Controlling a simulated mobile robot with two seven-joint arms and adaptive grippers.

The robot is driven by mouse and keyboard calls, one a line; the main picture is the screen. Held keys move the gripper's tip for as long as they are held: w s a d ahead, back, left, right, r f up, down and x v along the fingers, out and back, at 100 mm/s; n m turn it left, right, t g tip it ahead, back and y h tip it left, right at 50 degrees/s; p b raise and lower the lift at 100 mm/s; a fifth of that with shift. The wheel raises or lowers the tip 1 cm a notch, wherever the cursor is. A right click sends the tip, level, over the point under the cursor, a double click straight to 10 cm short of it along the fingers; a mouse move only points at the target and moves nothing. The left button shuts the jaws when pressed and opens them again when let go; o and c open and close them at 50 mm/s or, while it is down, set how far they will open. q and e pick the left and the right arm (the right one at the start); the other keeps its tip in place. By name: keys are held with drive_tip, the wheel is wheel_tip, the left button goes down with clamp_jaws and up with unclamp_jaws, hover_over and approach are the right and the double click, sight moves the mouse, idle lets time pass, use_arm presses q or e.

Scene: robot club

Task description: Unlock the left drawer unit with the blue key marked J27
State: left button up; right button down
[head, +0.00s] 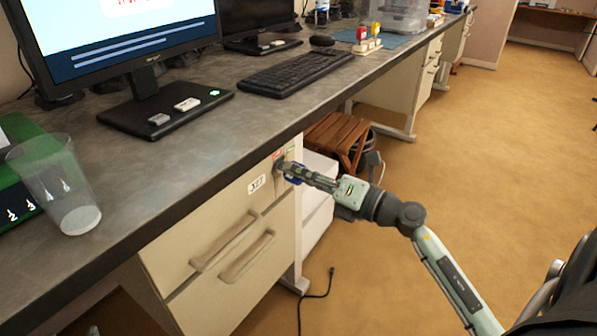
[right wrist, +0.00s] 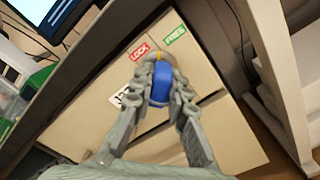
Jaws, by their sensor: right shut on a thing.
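The left drawer unit (head: 190,245) is cream-coloured, under the desk, with two long handles and both drawers shut. A white label (head: 257,184), which seems to read J27, is on its upper right front. My right gripper (head: 286,169) is at the lock beside this label. In the right wrist view my right gripper (right wrist: 161,78) is shut on the blue key (right wrist: 160,86), against the drawer front. The key's tip and the keyhole are hidden, so I cannot tell how deep it sits. A red LOCK mark (right wrist: 140,51) and a green FREE mark (right wrist: 176,35) show just beyond.
The grey desk top (head: 185,165) overhangs the unit. It carries a clear cup (head: 60,185), a monitor (head: 125,40) and a keyboard (head: 297,72). A brown wooden stool (head: 338,140) stands behind my right gripper. The floor to the right is open; a black cable (head: 318,294) lies on it.

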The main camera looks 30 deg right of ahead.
drive_tip(key=m, duration=0.3)
idle(0.4)
drive_tip(key=c, duration=1.9)
unclamp_jaws()
drive_tip(key=shift+m, duration=0.4)
drive_tip(key=shift+c, duration=0.2)
drive_tip(key=o, duration=0.5)
drive_tip(key=shift+o, duration=0.4)
drive_tip(key=o, duration=0.5)
